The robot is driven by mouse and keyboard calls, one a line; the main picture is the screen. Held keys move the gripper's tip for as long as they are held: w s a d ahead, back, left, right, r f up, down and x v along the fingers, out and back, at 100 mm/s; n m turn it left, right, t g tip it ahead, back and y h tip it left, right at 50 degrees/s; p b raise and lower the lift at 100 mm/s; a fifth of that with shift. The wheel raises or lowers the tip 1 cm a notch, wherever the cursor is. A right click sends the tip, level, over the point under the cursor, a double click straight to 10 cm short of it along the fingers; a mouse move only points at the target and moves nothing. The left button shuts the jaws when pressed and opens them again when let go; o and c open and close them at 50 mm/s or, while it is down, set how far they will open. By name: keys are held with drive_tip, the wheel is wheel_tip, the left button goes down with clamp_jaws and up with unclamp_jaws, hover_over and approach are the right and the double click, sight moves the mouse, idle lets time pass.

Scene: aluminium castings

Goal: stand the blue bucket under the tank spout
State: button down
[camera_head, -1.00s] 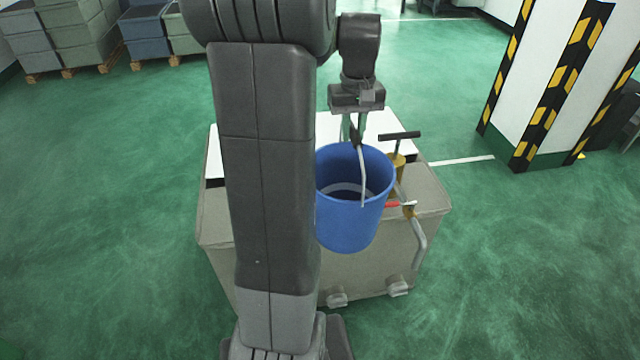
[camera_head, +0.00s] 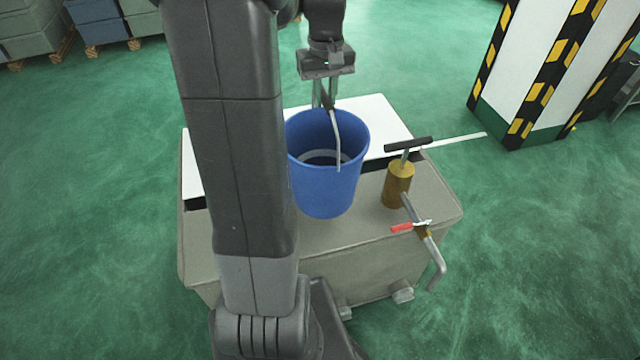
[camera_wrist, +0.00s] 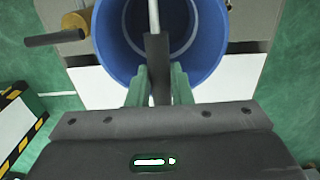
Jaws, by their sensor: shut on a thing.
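The blue bucket (camera_head: 325,185) hangs upright from my gripper (camera_head: 328,104), apparently above the grey tank's top. The gripper is shut on the bucket's handle (camera_head: 336,135); the wrist view shows the fingers (camera_wrist: 158,84) around its dark grip, with the bucket (camera_wrist: 105,45) beyond. The tank (camera_head: 360,235) is a grey box. Its spout (camera_head: 434,262), a bent metal pipe with a red-handled valve (camera_head: 408,227), juts out at the tank's near right side, to the right of and lower than the bucket. The floor under the spout is bare. My arm hides the tank's left part.
A brass hand pump (camera_head: 397,185) with a black T-handle stands on the tank, right of the bucket. A white panel (camera_head: 385,118) lies behind. A striped pillar (camera_head: 530,75) stands at the right back. Green floor is clear right of the tank.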

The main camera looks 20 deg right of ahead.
wheel_tip(320, 180, down, 9)
drive_tip(key=p, duration=0.1)
drive_tip(key=shift+f, duration=0.15)
idle(0.4)
drive_tip(key=shift+f, duration=0.2)
drive_tip(key=c, duration=1.3)
unclamp_jaws()
drive_tip(key=shift+r, duration=0.1)
